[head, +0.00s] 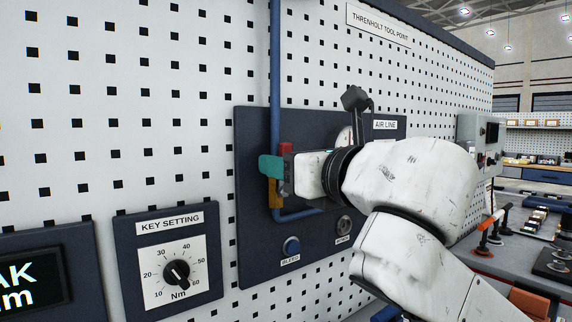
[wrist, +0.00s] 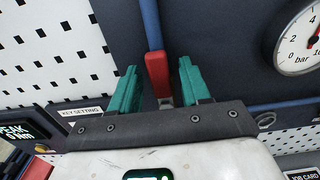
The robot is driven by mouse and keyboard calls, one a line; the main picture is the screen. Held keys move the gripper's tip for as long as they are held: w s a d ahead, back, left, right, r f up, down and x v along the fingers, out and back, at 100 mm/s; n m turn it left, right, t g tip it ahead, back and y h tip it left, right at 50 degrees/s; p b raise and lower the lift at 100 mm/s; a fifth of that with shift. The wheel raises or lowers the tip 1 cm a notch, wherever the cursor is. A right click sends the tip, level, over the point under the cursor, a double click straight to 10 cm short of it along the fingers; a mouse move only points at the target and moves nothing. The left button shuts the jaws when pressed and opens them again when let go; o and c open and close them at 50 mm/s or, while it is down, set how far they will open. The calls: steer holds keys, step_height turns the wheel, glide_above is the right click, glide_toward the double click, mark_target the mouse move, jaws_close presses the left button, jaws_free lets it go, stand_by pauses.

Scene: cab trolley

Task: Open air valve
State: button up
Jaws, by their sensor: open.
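The air valve's red lever (wrist: 158,75) shows in the wrist view in front of the blue pipe, roughly in line with it. In the head view only the lever's red top (head: 286,148) shows above my gripper, with the brass-coloured valve body (head: 274,196) below. My gripper (wrist: 158,68) is open, with one teal finger on each side of the lever. Gaps show on both sides, so the fingers do not appear to grip it. In the head view the near teal finger (head: 271,167) overlaps the pipe and hides part of the valve.
The KEY SETTING dial (head: 177,273) is at lower left. Pegboard surrounds the panels.

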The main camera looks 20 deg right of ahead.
steer(key=b+v, duration=0.1)
steer(key=v, duration=0.9)
steer(key=shift+s, duration=0.2)
steer(key=shift+d, duration=0.1)
